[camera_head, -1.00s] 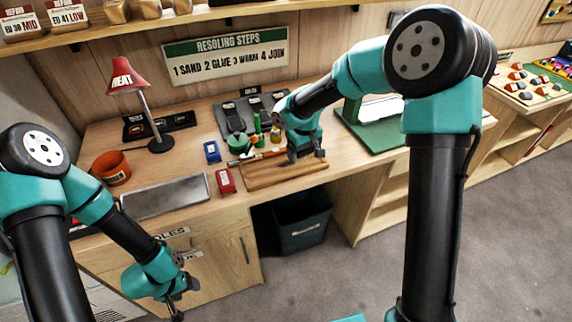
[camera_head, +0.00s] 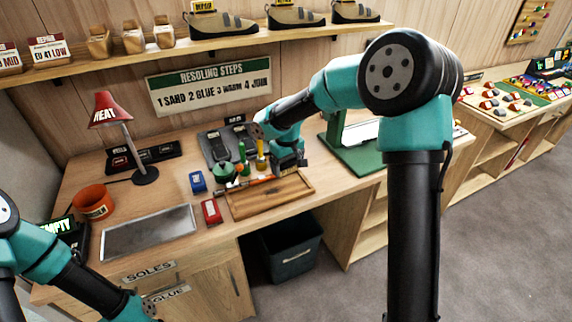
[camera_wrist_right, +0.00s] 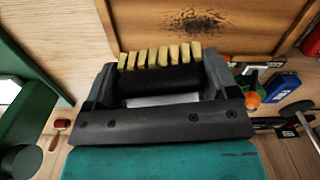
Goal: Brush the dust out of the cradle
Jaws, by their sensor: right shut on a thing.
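The cradle appears to be the shallow wooden tray (camera_head: 268,201) on the workbench. In the right wrist view the tray (camera_wrist_right: 240,42) has a dark dust patch (camera_wrist_right: 203,20) on its floor. My right gripper (camera_head: 289,163) is at the tray's back right corner. In the wrist view its fingers (camera_wrist_right: 160,82) are shut on a black brush (camera_wrist_right: 158,88) with a row of yellow bristle tufts. The bristles show near the tray's rim; whether they touch it I cannot tell. My left arm is at the lower left, its gripper outside the frame.
A red box (camera_head: 211,212), a blue box (camera_head: 198,182) and a grey metal tray (camera_head: 150,232) lie left of the wooden tray. Small bottles (camera_head: 260,155) stand behind it. A green stand (camera_head: 352,155) is at the right. A dark bin (camera_head: 291,248) sits below.

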